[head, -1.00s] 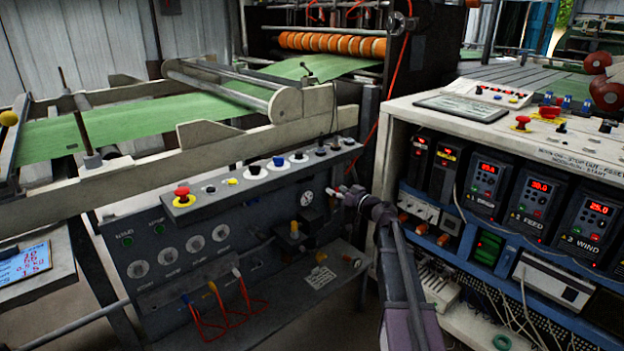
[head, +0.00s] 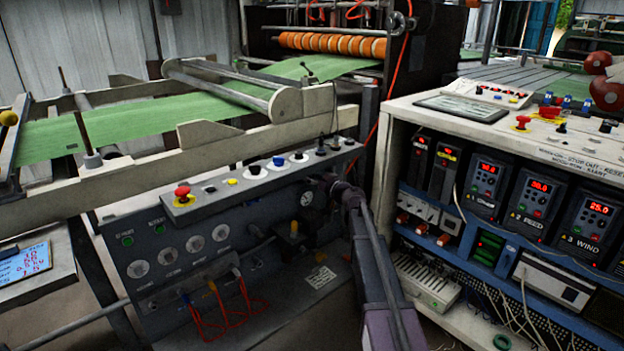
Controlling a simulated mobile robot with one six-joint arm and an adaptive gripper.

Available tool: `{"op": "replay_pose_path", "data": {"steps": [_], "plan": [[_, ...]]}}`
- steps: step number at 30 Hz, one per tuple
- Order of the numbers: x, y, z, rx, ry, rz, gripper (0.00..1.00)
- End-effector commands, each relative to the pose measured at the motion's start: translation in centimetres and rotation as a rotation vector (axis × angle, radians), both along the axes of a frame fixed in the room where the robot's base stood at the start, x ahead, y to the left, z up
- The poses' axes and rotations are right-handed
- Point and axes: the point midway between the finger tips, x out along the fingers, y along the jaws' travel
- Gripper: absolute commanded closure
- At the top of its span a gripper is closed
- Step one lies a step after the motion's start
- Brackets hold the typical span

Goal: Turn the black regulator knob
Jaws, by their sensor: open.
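A round white-faced gauge (head: 306,198) sits on the grey control panel (head: 180,285). Below it is a small dark fitting with a yellow part (head: 294,228), apparently the regulator. Its black knob is too small and dark to single out. My gripper (head: 314,181) is at the panel's right part, just above and right of the gauge, below the sloped button strip. Its fingers are dark and hard to separate from the panel. It appears empty, and I cannot tell whether it touches anything. My arm comes up from the lower right and hides the panel's right end.
The button strip above carries a red mushroom button (head: 182,191) and several knobs. Red cable loops (head: 225,310) hang at the lower panel. A white cabinet with drives (head: 535,205) stands close on the right. Green web (head: 150,122) runs behind.

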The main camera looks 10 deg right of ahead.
Motion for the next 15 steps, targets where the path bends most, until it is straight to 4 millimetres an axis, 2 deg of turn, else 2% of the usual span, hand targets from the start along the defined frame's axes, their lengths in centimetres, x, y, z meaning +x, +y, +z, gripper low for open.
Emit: {"op": "replay_pose_path", "data": {"steps": [8,15], "plan": [[0.02,0.04,0.01,0.0,0.0,0.0,0.19],[0.03,0.03,0.0,0.0,0.0,0.0,0.9]]}}
